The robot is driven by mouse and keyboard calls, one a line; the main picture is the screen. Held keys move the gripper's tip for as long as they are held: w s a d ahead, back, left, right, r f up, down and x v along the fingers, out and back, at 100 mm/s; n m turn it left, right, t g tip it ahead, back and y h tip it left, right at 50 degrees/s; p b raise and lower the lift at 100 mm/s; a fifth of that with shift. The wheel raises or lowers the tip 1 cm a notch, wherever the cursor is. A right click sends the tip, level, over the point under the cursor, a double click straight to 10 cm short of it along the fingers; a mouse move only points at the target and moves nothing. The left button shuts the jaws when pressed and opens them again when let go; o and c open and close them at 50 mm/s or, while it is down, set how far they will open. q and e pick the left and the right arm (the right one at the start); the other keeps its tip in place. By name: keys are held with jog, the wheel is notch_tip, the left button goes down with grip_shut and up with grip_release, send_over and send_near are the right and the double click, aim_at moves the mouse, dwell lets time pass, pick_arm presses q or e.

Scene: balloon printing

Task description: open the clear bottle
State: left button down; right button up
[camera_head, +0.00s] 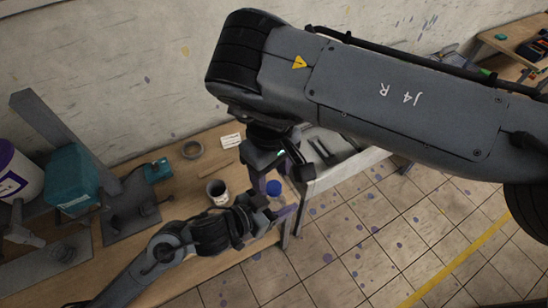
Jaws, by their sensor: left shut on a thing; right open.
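A blue round cap (273,188) shows near the right end of the wooden table, between my two grippers. The clear bottle's body under it is hardly visible; the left gripper and the table tones hide it. My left gripper (275,207), on the arm from the lower left, is shut at the bottle just below the blue cap. My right gripper (279,172), hanging from the large arm overhead, is open above and around the cap's far side. I cannot tell whether its fingers touch the cap.
Tiled floor lies right of the table edge.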

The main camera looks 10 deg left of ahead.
aim_at(274, 186)
jog(key=m, duration=0.3)
jog(key=r+m, duration=0.1)
jog(key=m, duration=0.2)
jog(key=shift+d+r, duration=0.15)
jog(key=shift+w+r+m, duration=0.1)
jog(key=shift+r+m, duration=0.05)
jog(key=shift+m, duration=0.35)
jog(key=shift+w+d+r, duration=0.1)
jog(key=shift+w+r, duration=0.05)
jog(key=shift+r, duration=0.35)
jog(key=shift+f, duration=3.7)
jog(key=shift+c, duration=0.3)
